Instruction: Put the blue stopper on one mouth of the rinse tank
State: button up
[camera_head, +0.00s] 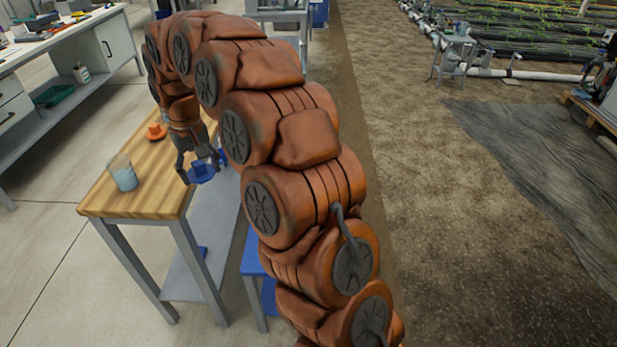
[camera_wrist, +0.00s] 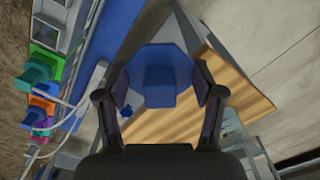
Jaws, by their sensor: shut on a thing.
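The blue stopper (camera_head: 201,171) is held by my gripper (camera_head: 200,168) beside the right edge of the wooden table, above the floor or the lower shelf. In the wrist view the stopper (camera_wrist: 160,85) shows a wide octagonal plate with a block-shaped grip, and my gripper (camera_wrist: 158,92) has one finger on each side of it. I cannot pick out the rinse tank for sure. A grey box with square openings (camera_wrist: 55,37) stands at the upper left of the wrist view; my arm hides much of that side in the head view.
An orange stopper-like piece (camera_head: 156,131) and a glass beaker (camera_head: 122,174) stand on the wooden table (camera_head: 105,200). A blue bench (camera_head: 251,262) is partly behind my arm. Several coloured fittings (camera_wrist: 40,72) and a white cable lie left in the wrist view.

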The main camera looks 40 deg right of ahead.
jog(key=s+d+f+m+b, duration=0.1)
jog(key=s+d+f+m, duration=0.35)
jog(key=d, duration=0.55)
jog(key=s+d+f+m+b, duration=0.1)
jog(key=s+d+f+m, duration=0.3)
jog(key=d, duration=0.5)
notch_tip(320, 180, down, 10)
jog(key=b, duration=0.2)
jog(key=shift+s+r+n+b, duration=0.25)
jog(key=shift+s+n+b, duration=0.1)
jog(key=shift+n, duration=0.1)
jog(key=shift+d, duration=0.1)
jog(key=o, duration=1)
notch_tip(320, 180, up, 12)
dwell(0.4)
